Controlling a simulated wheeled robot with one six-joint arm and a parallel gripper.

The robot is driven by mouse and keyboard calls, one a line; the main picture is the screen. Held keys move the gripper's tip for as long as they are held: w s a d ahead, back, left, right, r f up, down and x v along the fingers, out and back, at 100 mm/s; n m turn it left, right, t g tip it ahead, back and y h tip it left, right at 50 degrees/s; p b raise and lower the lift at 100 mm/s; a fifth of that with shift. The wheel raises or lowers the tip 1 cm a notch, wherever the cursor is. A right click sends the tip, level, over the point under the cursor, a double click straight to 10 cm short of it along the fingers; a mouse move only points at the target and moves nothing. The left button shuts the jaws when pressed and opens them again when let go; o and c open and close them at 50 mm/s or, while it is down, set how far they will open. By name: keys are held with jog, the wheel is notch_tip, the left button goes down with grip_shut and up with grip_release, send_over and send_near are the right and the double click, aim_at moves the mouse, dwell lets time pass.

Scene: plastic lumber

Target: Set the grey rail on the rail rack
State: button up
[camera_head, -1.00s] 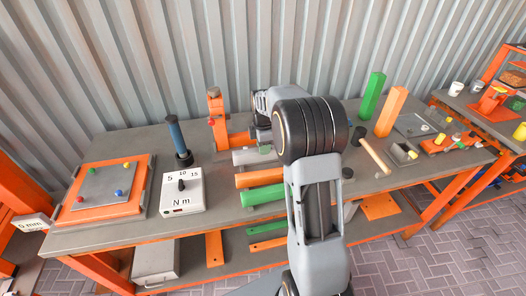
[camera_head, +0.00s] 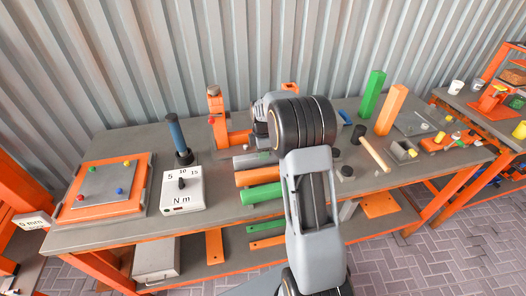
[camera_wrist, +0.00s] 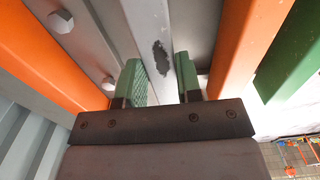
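The grey rail (camera_head: 247,161) lies on the bench behind an orange rail and a green rail. In the wrist view the grey rail (camera_wrist: 158,22) has a dark worn patch and runs between the green finger pads of my gripper (camera_wrist: 162,75). The pads stand apart on either side of it, and no firm contact shows. In the head view my arm hides most of the gripper. An orange frame with an upright (camera_head: 215,105) stands just behind the grey rail; I cannot tell for certain that it is the rail rack.
The orange rail (camera_head: 257,177) and green rail (camera_head: 262,195) lie close in front. A torque tester (camera_head: 182,190) and a blue-handled tool (camera_head: 178,135) stand to the left. A mallet (camera_head: 374,150) and upright green (camera_head: 372,94) and orange bars (camera_head: 391,110) are to the right.

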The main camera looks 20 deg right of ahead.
jog(key=o, duration=0.4)
jog(key=shift+o, duration=0.2)
jog(key=shift+r, duration=0.15)
notch_tip(320, 180, up, 11)
jog(key=s+a+r+m+t, duration=0.1)
jog(key=s+a+r+m, duration=0.3)
jog(key=s, duration=0.2)
jog(key=s+a+f+m+t, duration=0.1)
jog(key=s+a+m, duration=0.2)
jog(key=s+m, duration=0.3)
jog(key=s+a+f+m+t, duration=0.1)
jog(key=s+a+m, duration=0.3)
jog(key=s, duration=0.7)
jog(key=shift+s+f+m+t, duration=0.3)
jog(key=shift+f+m+t, duration=0.1)
jog(key=shift+m, duration=0.5)
